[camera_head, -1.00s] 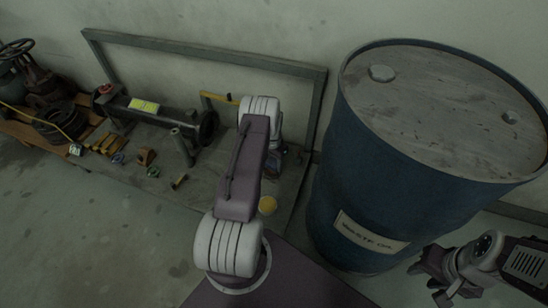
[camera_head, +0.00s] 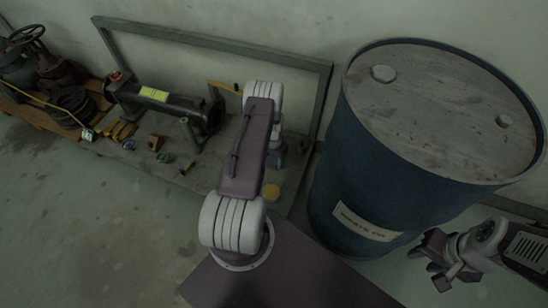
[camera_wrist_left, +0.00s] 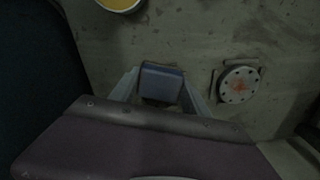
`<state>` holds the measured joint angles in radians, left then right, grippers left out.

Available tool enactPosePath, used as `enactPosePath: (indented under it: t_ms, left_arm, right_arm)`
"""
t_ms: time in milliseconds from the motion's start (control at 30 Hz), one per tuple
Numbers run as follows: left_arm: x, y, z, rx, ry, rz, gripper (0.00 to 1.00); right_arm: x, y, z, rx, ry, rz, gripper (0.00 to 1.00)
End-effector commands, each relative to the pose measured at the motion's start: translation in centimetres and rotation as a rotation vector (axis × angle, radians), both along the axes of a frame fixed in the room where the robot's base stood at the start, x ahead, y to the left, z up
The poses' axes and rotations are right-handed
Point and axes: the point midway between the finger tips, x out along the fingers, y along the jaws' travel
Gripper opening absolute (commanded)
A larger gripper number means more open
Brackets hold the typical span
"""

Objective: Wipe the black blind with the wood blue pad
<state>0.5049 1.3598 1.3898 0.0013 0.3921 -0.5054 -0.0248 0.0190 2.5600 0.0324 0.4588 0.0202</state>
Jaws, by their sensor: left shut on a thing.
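My left gripper (camera_wrist_left: 161,88) is shut on a small blue pad (camera_wrist_left: 162,82) in the left wrist view. The wooden part of the pad cannot be made out. In the head view my left arm covers most of that gripper and the pad. A round grey disc with bolt holes and a reddish stain (camera_wrist_left: 239,85) lies right of the pad, apart from it, in the left wrist view. I cannot tell whether it is the black blind. In the head view a dark round flange (camera_head: 214,115) ends the black pipe piece. My right gripper (camera_head: 437,262) is open and empty near the drum.
A large blue waste oil drum (camera_head: 355,175) stands to the right of my left arm. A grey frame (camera_head: 225,53) stands against the wall. A yellow disc (camera_head: 271,193) lies near the low platform's front edge. Tools and small parts lie on the left. The floor at lower left is clear.

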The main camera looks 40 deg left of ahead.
Motion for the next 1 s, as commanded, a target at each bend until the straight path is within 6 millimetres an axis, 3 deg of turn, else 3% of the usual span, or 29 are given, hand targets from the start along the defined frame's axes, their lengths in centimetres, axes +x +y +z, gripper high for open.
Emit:
enactPosePath:
  t_ms: [200,333,433,567,800,1000]
  left_arm:
    - [2.0,0.6,-0.9,0.003,-0.005,0.000,0.22]
    - [2.8,0.9,-0.7,0.002,-0.003,0.000,0.22]
    - [3.0,0.9,-0.5,0.001,-0.002,0.000,0.10]
    - [3.2,1.0,-0.6,0.001,-0.002,0.000,0.10]
    - [5.4,1.7,-0.8,0.002,-0.004,-0.001,0.10]
    - [6.0,1.9,-0.2,0.001,-0.001,0.000,0.10]
  right_arm:
    - [0.0,0.0,-2.7,0.000,0.000,0.000,0.36]
    - [0.0,0.0,-3.5,0.000,0.000,0.000,0.36]
    - [0.0,0.0,-3.5,0.000,0.000,0.000,0.36]
    - [0.0,0.0,-3.8,0.000,0.000,0.000,0.36]
    - [0.0,0.0,-6.6,0.000,0.000,0.000,0.36]
    - [0.0,0.0,-6.9,0.000,0.000,0.000,0.36]
